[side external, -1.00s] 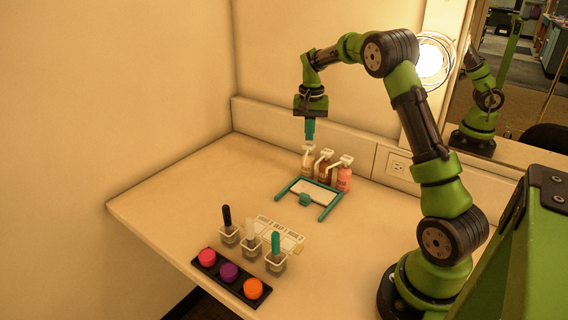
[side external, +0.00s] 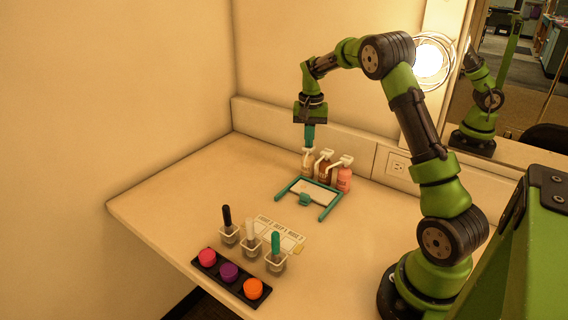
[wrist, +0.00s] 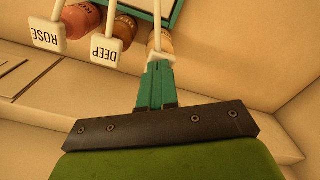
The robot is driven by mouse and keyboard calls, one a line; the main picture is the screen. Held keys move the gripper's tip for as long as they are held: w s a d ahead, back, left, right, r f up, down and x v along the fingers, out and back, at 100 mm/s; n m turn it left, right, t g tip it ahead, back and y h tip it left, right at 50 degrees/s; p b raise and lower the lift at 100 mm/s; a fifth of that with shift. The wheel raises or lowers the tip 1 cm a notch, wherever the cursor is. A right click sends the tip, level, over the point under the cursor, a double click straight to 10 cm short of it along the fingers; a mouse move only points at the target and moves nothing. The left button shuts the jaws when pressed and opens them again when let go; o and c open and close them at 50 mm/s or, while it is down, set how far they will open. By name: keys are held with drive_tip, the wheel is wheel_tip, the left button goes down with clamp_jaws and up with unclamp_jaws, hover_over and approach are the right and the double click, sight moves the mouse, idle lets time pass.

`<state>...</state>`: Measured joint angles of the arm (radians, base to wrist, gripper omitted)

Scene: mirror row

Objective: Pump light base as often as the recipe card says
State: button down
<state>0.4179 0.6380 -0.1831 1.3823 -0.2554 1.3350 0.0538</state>
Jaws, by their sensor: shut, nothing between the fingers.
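Three pump bottles stand in a row at the back of the table. The leftmost, a light beige bottle (side external: 307,168), has its label hidden; it also shows in the wrist view (wrist: 162,43). The other two pump heads read DEEP (wrist: 108,51) and ROSE (wrist: 47,36). My gripper (side external: 309,147) is shut and empty, pointing down, with its teal fingertips at the top of the beige bottle's pump. In the wrist view the fingertips (wrist: 158,66) overlap that pump head; I cannot tell whether it is pressed down. A white printed card (side external: 279,234) lies on the table, its print too small to read.
A teal frame with a pale plate (side external: 316,191) lies in front of the bottles. Three small cups with handled tools (side external: 250,245) and a black tray (side external: 241,282) with pink, purple and orange pots are nearer. The table's left side is clear. A wall and mirror stand behind.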

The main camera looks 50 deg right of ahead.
drive_tip(key=shift+f, duration=0.4)
drive_tip(key=shift+r, duration=1.45)
drive_tip(key=shift+r, duration=3)
